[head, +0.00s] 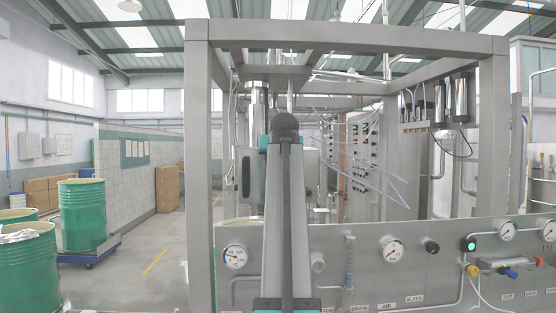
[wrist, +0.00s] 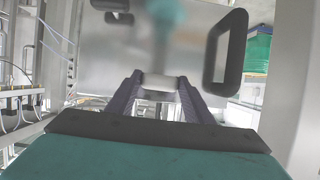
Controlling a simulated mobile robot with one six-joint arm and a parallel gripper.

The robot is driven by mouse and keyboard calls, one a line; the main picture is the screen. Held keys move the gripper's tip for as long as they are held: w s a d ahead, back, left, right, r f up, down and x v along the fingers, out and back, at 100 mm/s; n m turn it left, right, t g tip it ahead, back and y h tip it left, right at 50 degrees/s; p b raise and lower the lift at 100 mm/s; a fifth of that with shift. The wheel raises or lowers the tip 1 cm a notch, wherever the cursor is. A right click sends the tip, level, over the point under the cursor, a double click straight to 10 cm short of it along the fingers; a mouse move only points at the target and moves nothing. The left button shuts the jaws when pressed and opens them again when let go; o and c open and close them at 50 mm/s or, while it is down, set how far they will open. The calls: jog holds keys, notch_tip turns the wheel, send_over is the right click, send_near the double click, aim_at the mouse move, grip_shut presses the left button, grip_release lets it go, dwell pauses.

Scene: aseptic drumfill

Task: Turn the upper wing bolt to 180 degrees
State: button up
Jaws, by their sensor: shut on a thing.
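In the wrist view my gripper (wrist: 159,88) points at a grey metal surface. Its two dark ribbed fingers are closed in on a short pale piece (wrist: 158,81), which looks like the upper wing bolt. The fingers hide its sides, and its turn angle cannot be read.
A black loop handle (wrist: 225,50) is close on the right of my fingers in the wrist view. A grey steel frame (head: 198,150) surrounds the work area. A panel with gauges (head: 393,250) and valves runs across the front. Green drums (head: 83,215) stand at left.

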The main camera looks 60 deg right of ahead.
jog(key=shift+s, duration=0.1)
dwell(0.4)
jog(key=o, duration=1)
jog(key=shift+o, duration=0.2)
jog(key=shift+a, duration=0.1)
jog(key=p+v, duration=0.9)
jog(key=v, duration=0.4)
jog(key=shift+a+r+p, duration=0.2)
jog(key=shift+p, duration=0.1)
jog(key=shift+s, duration=0.1)
jog(key=shift+f, duration=0.1)
